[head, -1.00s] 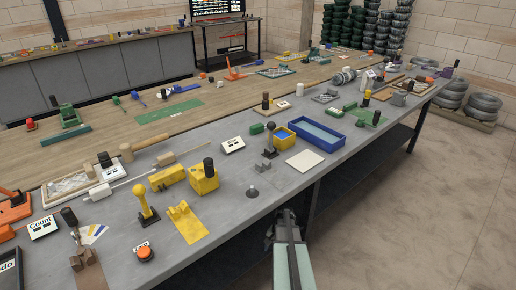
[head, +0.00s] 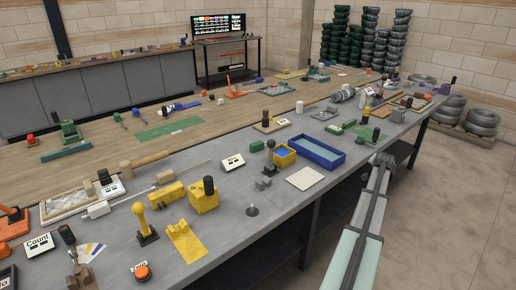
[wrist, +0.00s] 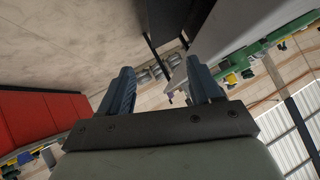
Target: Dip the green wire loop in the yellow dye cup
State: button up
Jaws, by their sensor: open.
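My gripper (wrist: 162,85) is open and empty in the wrist view, its two blue-grey fingers apart. In the head view my gripper (head: 383,159) is off the front edge of the grey bench, on the right, touching nothing. A small yellow square container (head: 284,160) with blue inside stands on the bench left of a blue tray. A yellow block with a black knob (head: 205,198) stands further left. I cannot tell which is the yellow dye cup. Green pieces (head: 362,132) lie on the right part of the bench; I cannot make out a green wire loop for sure.
The blue tray (head: 318,151) and a pale square plate (head: 305,178) lie near the bench's front edge, left of my gripper. Open floor (head: 445,220) lies to the right.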

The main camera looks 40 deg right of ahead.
jog(key=w+d+r+t+h, duration=0.1)
jog(key=w+d+r, duration=0.2)
jog(key=w+r, duration=0.35)
jog(key=w+d+r+h, duration=0.1)
jog(key=w+d+r, duration=0.2)
jog(key=r, duration=0.6)
jog(key=w+a+y, duration=0.2)
jog(key=w+a, duration=0.3)
jog(key=w, duration=0.4)
jog(key=w+a+y, duration=0.3)
jog(key=w+a, duration=0.2)
jog(key=w, duration=0.4)
jog(key=g+y, duration=0.5)
jog(key=y, duration=0.2)
send_near(258, 143)
notch_tip(258, 143, down, 4)
jog(key=shift+w+a+r+m, duration=0.1)
jog(key=shift+r+m, duration=0.05)
jog(key=shift+m, duration=0.15)
jog(key=shift+w+f, duration=0.2)
jog(key=shift+f, duration=3.05)
